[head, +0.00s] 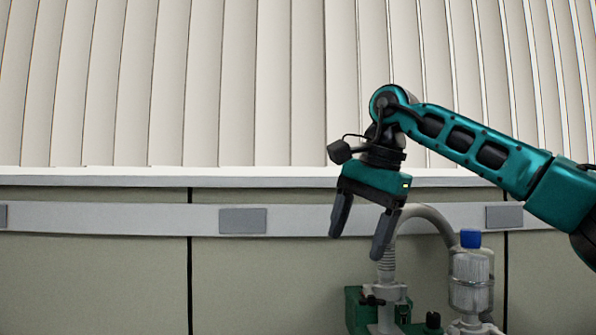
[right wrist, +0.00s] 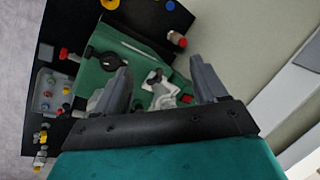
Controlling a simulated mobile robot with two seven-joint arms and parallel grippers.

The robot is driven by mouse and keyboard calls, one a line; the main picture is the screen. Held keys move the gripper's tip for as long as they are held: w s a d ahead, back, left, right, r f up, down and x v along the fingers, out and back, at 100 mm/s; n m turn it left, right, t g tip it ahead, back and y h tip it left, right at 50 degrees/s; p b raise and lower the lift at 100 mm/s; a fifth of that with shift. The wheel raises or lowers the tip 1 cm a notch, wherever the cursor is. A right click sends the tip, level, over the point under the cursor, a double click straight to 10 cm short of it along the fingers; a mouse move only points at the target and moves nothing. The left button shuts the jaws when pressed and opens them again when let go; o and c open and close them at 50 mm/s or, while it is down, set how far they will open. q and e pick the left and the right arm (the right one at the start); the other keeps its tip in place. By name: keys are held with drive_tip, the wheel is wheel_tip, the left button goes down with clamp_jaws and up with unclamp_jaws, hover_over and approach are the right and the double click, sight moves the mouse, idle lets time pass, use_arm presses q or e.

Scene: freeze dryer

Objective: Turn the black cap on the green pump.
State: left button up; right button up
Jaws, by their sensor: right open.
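The green pump (head: 355,312) stands low in the head view, cut off by the bottom edge. It also shows in the right wrist view (right wrist: 128,52) from above. The black cap (head: 433,320) sits upright on it, right of the grey hose fitting. In the right wrist view, the black cap (right wrist: 103,65) is a round disc with a raised grip, left of both fingers. My right gripper (head: 357,243) is open and empty, pointing down, above and to the left of the cap, and apart from it. Its two fingers also show in the right wrist view (right wrist: 161,67). My left gripper is not in view.
A grey hose (head: 430,215) curves up from the pump's fitting (head: 386,305). A wall with a grey rail (head: 120,218) is behind. The wrist view shows a black base (right wrist: 75,30) with coloured knobs.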

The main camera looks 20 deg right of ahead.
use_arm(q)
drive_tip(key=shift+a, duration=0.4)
use_arm(e)
drive_tip(key=w+a+r+m+t+y, duration=0.1)
drive_tip(key=a+r+m+t+y, duration=0.1)
drive_tip(key=a+r, duration=0.6)
drive_tip(key=shift+w+a+r+t+y, duration=0.45)
drive_tip(key=shift+t+y, duration=0.35)
drive_tip(key=shift+t, duration=0.1)
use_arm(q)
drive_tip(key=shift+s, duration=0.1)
